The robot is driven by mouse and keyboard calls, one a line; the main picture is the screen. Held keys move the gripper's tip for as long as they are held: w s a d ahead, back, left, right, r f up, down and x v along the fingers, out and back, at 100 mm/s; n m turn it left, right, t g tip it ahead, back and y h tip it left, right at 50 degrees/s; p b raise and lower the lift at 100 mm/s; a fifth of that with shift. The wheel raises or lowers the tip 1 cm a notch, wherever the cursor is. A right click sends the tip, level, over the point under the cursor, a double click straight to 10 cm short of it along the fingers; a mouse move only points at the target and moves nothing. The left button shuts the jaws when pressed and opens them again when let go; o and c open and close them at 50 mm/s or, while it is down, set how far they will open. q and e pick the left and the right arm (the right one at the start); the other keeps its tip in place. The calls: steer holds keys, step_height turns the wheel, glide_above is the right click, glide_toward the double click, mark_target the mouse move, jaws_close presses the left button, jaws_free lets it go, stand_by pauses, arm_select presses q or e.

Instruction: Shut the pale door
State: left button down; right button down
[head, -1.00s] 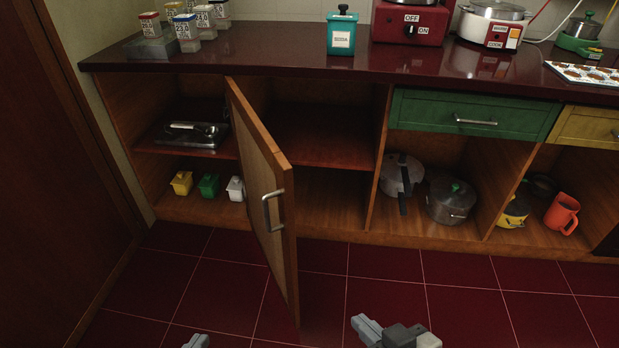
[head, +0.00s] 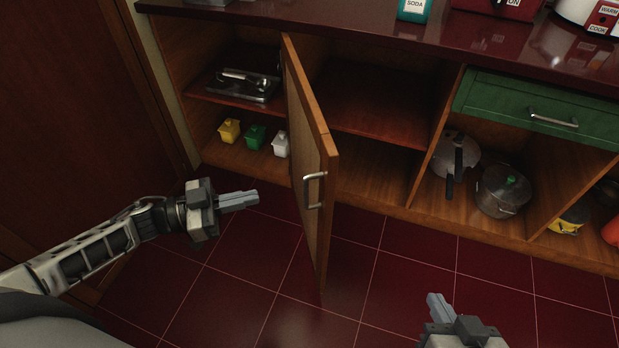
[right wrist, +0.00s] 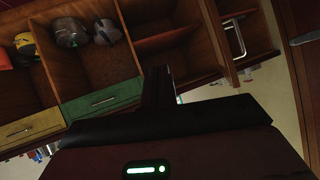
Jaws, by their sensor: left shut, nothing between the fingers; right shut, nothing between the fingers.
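The pale door (head: 312,150) has a light panel in a wooden frame and stands open, swung out from the low cabinet toward me.
Yellow, green and white canisters (head: 255,137) stand on the cabinet floor behind the door's left side. A metal tray (head: 240,88) lies on the shelf above. Pots (head: 503,190) stand in the compartment under the green drawer (head: 540,112). The tiled floor (head: 300,325) is clear.

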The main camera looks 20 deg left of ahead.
mark_target(327, 183)
arm_select(q)
steer(key=shift+g, duration=0.4)
steer(key=b+x, duration=0.1)
steer(key=x, duration=0.5)
steer(key=b+x, duration=0.1)
steer(key=x, duration=0.6)
steer(key=shift+w+r+b, duration=0.2)
steer(key=shift+r+b, duration=0.05)
steer(key=shift+b, duration=0.05)
steer(key=shift+d, duration=0.1)
